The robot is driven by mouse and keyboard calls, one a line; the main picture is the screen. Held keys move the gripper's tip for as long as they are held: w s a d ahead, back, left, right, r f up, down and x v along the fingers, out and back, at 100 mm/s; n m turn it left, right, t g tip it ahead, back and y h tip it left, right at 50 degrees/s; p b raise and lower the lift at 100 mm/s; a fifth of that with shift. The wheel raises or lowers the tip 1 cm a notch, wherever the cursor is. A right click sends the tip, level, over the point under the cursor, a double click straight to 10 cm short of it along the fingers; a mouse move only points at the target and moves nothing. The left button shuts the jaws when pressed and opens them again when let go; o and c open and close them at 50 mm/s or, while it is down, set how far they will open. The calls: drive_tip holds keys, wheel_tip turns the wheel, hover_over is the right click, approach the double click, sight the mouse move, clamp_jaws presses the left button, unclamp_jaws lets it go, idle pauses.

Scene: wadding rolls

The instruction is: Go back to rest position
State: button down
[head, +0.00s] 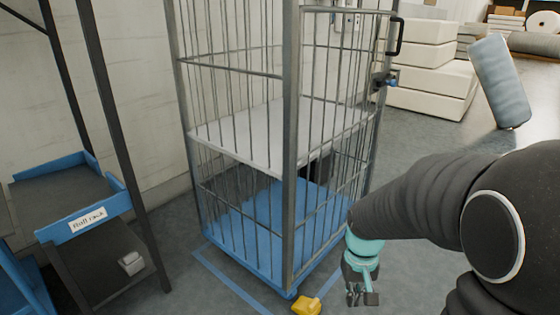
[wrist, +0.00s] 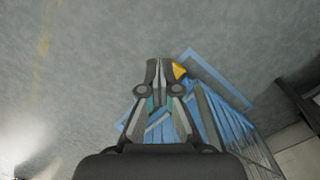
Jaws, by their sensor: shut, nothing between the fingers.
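My gripper (head: 362,297) hangs at the end of my dark arm, low in front of the wire cage trolley (head: 290,150) in the head view. Its fingers point down and it holds nothing. In the wrist view my gripper (wrist: 159,68) shows with its fingers shut together over the grey floor. The trolley's blue base (wrist: 222,122) lies beyond the fingers there. The trolley has grey bars, a white middle shelf (head: 275,135) and a blue bottom. I see no roll in the trolley.
A rack with blue trays and a label (head: 88,221) stands at the left. A yellow block (head: 307,306) lies at the trolley's front corner. White stacked blocks (head: 430,75) and a leaning grey-blue roll (head: 499,82) are at the back right. Grey floor (head: 425,130) is clear between.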

drive_tip(key=s+r+t+p, duration=0.1)
drive_tip(key=s+r+t, duration=0.2)
drive_tip(key=s+r, duration=0.3)
drive_tip(key=s+a+r+t+p, duration=0.1)
drive_tip(key=s+r+t, duration=0.2)
drive_tip(key=r, duration=0.9)
drive_tip(key=s, duration=0.3)
drive_tip(key=shift+r, duration=0.25)
